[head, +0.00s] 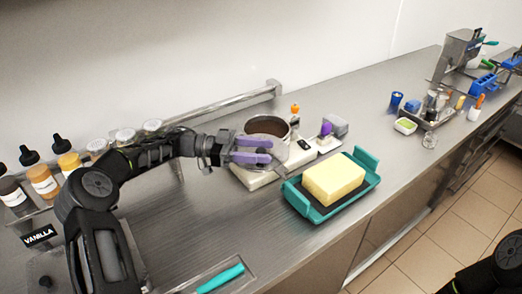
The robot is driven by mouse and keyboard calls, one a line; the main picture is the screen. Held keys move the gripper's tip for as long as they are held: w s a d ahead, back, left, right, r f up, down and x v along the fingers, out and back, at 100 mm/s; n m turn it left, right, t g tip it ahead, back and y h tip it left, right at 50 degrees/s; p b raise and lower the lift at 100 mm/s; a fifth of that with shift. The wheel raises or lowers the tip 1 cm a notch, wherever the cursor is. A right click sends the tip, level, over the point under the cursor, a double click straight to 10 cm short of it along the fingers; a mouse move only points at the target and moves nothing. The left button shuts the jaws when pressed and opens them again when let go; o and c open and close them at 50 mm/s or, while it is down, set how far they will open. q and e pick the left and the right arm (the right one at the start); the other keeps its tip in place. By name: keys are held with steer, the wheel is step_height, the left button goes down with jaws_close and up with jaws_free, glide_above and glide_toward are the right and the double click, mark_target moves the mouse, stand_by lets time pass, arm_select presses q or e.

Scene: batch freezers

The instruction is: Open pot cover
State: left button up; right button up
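The pot (282,133) is a round metal vessel with a bright rim and a brown inside or top, upright on a pale base on the steel counter. I cannot tell whether the brown surface is its contents or something seen through a clear cover; no separate cover shows. My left gripper (271,151) has two purple fingers, set apart with a gap and nothing seen between them. It is at the near side of the pot and hides part of its wall; contact cannot be told. My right gripper is out of view; only part of that arm shows at bottom right.
A teal tray (291,193) with a yellow block (334,179) stands right of the pot. Bottles (43,182) and lidded jars line the left back, near a metal rail (235,104). A teal-handled tool (220,279) lies in front. The counter's middle right is clear.

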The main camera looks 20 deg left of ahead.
mark_target(261, 150)
arm_select(q)
step_height(261, 150, up, 10)
steer(key=shift+b, duration=0.65)
stand_by(0.4)
